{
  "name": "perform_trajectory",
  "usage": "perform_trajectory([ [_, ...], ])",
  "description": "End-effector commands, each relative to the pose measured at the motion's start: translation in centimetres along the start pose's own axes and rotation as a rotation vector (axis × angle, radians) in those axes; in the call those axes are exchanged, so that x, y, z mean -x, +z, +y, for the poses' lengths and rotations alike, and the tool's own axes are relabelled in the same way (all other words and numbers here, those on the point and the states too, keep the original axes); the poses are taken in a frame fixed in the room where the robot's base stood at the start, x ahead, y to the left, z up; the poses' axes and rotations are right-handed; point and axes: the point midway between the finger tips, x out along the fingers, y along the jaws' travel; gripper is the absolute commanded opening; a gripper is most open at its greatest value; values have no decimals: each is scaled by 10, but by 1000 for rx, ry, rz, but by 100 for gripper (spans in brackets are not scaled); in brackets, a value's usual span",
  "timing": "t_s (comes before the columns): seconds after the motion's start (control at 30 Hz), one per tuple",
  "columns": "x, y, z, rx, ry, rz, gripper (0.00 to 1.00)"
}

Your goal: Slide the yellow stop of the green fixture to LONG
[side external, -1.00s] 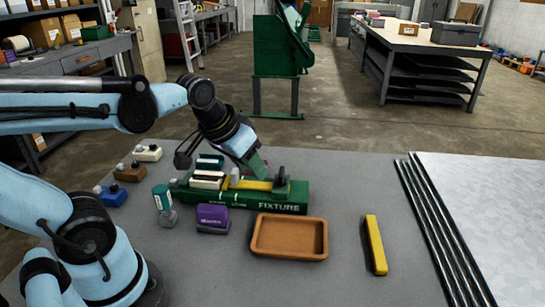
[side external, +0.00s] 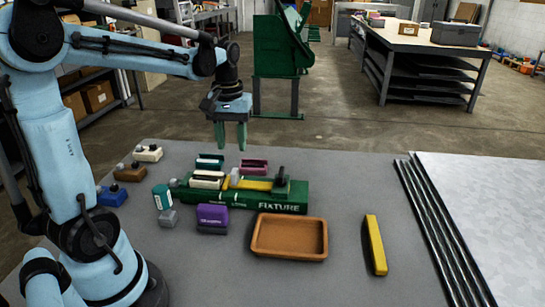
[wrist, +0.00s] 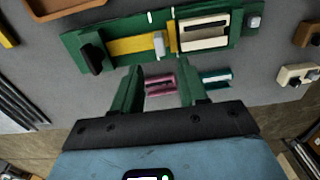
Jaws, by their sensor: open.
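The green fixture (side external: 262,206) lies on the grey bench with FIXTURE lettered on its front; its smaller markings are unreadable. A yellow bar (side external: 257,184) runs along its top, with a pale grey knob (side external: 235,176) at the bar's left end. The yellow stop (side external: 225,184) appears as a narrow upright yellow piece beside a cream block (side external: 206,180) seated in the fixture. In the wrist view the stop (wrist: 172,36) sits between the knob (wrist: 159,43) and the cream block (wrist: 203,30). My gripper (side external: 231,145) is open and empty, pointing down above and behind the fixture.
A dark clamp (side external: 281,177) stands at the fixture's right end. Pink (side external: 254,167) and teal (side external: 210,161) blocks lie behind it. A purple block (side external: 212,218), brown tray (side external: 289,236) and loose yellow bar (side external: 375,245) lie in front. The bench between tray and yellow bar is clear.

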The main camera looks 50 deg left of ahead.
Motion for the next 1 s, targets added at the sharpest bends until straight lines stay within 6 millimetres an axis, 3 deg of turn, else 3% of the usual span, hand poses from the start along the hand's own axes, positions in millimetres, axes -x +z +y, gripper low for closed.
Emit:
perform_trajectory([
  [0.5,-74,0,0,-2,1,1,43],
  [0.7,-90,0,0,-2,1,2,43],
  [1.0,-93,0,0,-2,1,2,43],
])
